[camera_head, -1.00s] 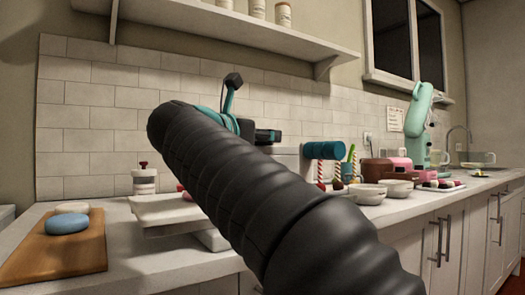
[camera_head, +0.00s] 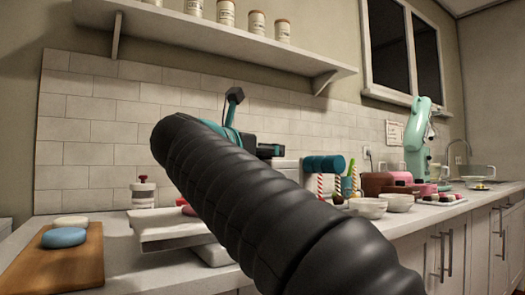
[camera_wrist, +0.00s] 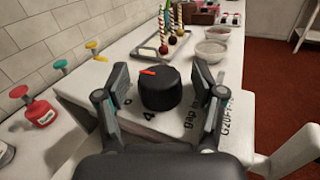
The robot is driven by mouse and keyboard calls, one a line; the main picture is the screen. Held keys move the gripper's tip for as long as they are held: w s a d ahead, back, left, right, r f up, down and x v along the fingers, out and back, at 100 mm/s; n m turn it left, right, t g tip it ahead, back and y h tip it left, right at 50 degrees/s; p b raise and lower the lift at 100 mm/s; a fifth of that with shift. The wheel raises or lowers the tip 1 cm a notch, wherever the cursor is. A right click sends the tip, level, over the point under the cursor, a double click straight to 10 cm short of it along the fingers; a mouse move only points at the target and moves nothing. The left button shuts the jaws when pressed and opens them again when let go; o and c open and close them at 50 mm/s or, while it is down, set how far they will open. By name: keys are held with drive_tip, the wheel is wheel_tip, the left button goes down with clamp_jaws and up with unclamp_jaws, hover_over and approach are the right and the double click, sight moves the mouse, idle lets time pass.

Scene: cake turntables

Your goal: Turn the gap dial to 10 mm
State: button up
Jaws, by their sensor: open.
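The gap dial (camera_wrist: 161,93) is a round black knob with a red pointer line on its top, on a white panel (camera_wrist: 145,137) in the wrist view. The red line points towards the left of the picture. A "4", the word "gap" and other partly hidden marks are printed around it. My gripper (camera_wrist: 160,70) is open, with one finger on each side of the dial. Whether the fingers touch it I cannot tell.
A tray (camera_wrist: 150,50) with dipped sweets and bowls (camera_wrist: 210,50) lie beyond the dial. A wooden board (camera_head: 60,270) with round discs is at left in the head view.

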drive_tip(key=v, duration=1.1)
drive_tip(key=shift+s+a, duration=0.15)
drive_tip(key=shift+s, duration=0.2)
